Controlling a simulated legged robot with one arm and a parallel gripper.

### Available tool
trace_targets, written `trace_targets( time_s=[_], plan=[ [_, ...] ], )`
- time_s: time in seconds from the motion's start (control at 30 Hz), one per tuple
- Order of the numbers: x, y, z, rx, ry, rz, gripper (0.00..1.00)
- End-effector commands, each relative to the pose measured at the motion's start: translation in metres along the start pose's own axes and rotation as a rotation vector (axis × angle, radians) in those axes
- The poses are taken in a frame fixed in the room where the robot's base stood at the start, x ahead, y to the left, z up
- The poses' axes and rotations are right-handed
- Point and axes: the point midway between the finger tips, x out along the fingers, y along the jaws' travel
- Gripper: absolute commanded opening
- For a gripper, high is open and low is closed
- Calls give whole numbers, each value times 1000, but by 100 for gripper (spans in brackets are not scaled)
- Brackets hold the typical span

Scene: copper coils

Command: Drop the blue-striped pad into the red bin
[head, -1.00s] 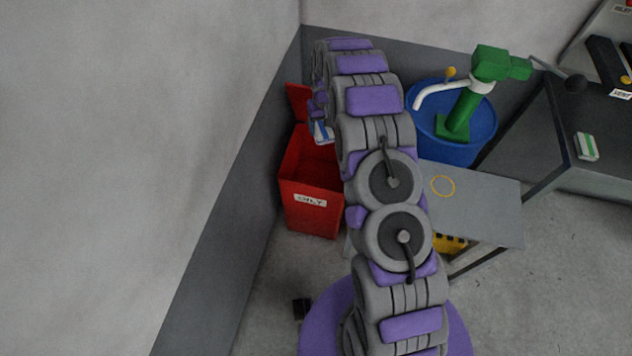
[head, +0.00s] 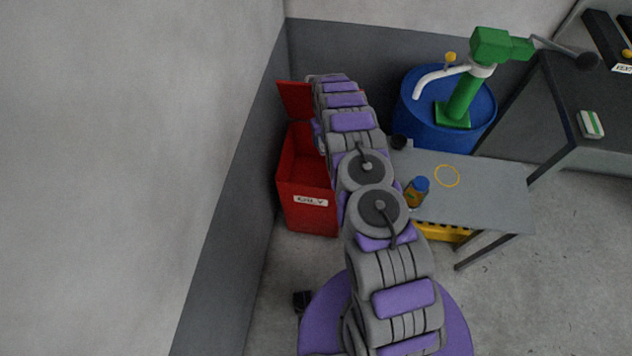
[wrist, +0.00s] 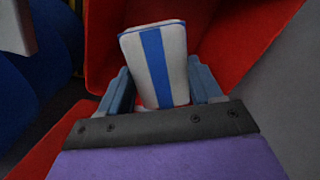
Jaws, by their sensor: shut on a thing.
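The blue-striped pad (wrist: 154,62) is white with one blue stripe and stands between the two fingers of my gripper (wrist: 160,88) in the wrist view. My gripper is shut on it. Red surfaces of the red bin (wrist: 225,40) lie behind and around the pad there. In the head view the red bin (head: 306,212) stands by the wall with its lid (head: 295,99) raised and a label on its front. My arm reaches over the bin's right side and hides part of it. The pad and my gripper's fingers are hidden in the head view.
Right of my arm is a grey table (head: 490,190) with a yellow ring mark and a blue-capped bottle (head: 415,192). A blue drum (head: 425,90) with a green pump (head: 462,97) stands behind it. A green-striped pad (head: 590,124) lies on the dark bench (head: 580,95).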

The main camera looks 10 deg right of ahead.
Motion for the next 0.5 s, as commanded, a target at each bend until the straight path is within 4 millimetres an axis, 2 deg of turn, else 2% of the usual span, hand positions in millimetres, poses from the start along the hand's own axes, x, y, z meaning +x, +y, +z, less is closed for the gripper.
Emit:
trace_targets(
  time_s=[0.2,0.5],
  plan=[
    [19,-5,0,-4,-3,6,32],
    [52,0,4,-3,-4,-1,32]
  ],
)
